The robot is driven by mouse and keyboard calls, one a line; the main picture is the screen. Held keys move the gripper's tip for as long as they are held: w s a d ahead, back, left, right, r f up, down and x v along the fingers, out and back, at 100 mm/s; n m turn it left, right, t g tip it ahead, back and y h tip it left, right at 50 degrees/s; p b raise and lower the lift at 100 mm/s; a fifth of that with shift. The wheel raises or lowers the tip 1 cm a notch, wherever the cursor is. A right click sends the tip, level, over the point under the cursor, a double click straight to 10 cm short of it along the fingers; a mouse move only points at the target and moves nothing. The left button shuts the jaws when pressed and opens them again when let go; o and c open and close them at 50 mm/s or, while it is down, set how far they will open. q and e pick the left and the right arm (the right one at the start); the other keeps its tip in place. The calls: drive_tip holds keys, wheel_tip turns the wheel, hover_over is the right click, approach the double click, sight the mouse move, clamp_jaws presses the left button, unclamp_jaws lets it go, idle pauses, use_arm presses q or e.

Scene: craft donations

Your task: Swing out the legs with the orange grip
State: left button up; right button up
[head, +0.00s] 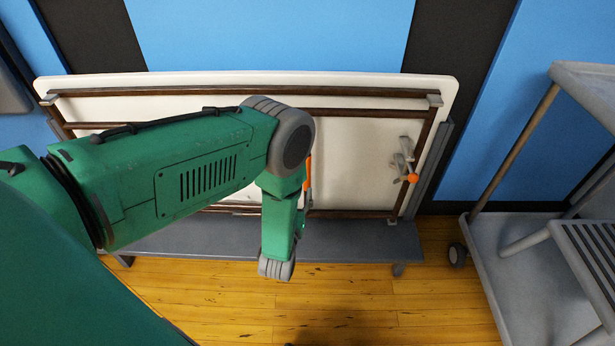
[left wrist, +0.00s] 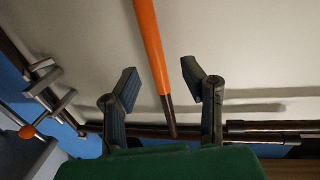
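A folded table with a white top (head: 360,150) and brown legs (head: 250,91) stands on its long edge, its underside facing me. The orange grip (head: 308,172) shows as a thin strip beside my green left arm, which hides most of it. In the left wrist view the orange grip (left wrist: 149,40) is a slanting bar with a dark lower end. My left gripper (left wrist: 160,75) is open, with the bar appearing between its two fingers and touching neither. I cannot tell how deep the bar sits between them. My right gripper is not in view.
The table rests on a low grey stand (head: 340,240). A metal clamp with an orange knob (head: 412,178) sits near the table's right side; the clamp also shows in the left wrist view (left wrist: 45,95). A grey wheeled cart (head: 530,270) stands at right. Wooden floor in front is clear.

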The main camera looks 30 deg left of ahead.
sight(307, 175)
use_arm(q)
drive_tip(key=x, duration=0.2)
drive_tip(key=d+b+x, duration=0.1)
drive_tip(key=x, duration=0.1)
drive_tip(key=b+x, duration=0.1)
drive_tip(key=x, duration=0.2)
drive_tip(key=shift+w+d+r, duration=0.15)
drive_tip(key=shift+w+r, duration=0.1)
drive_tip(key=shift+w+a+b, duration=0.3)
drive_tip(key=shift+b, duration=0.05)
drive_tip(key=shift+w+a+f, duration=0.1)
drive_tip(key=shift+a+f, duration=0.05)
drive_tip(key=shift+a, duration=0.25)
drive_tip(key=shift+d, duration=0.1)
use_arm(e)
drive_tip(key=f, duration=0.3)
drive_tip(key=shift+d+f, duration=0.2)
use_arm(q)
drive_tip(key=shift+d, duration=0.15)
drive_tip(key=c, duration=0.7)
drive_tip(key=shift+d, duration=0.15)
clamp_jaws()
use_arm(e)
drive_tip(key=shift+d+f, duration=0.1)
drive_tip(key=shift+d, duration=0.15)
